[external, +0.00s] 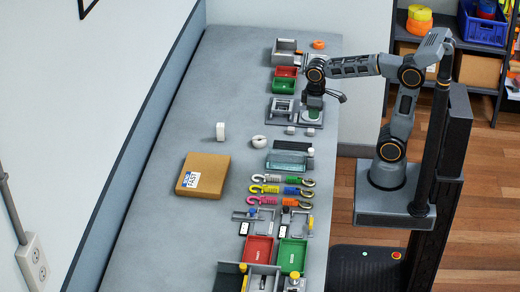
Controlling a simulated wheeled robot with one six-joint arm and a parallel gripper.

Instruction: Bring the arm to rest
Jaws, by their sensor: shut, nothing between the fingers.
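My gripper (314,115) hangs at the end of my arm, pointing down over the grey fixture (283,112) with a green part in the upper right of the bench. It is shut and no object shows in it. The fingertips are small and close to the green part, and I cannot tell whether they touch it. My arm reaches left from its column across the bench's right edge.
The grey bench (170,130) has red and green trays (258,249) at the front. Several coloured straps with hooks (265,189) lie mid-bench. The bench's left side is clear.

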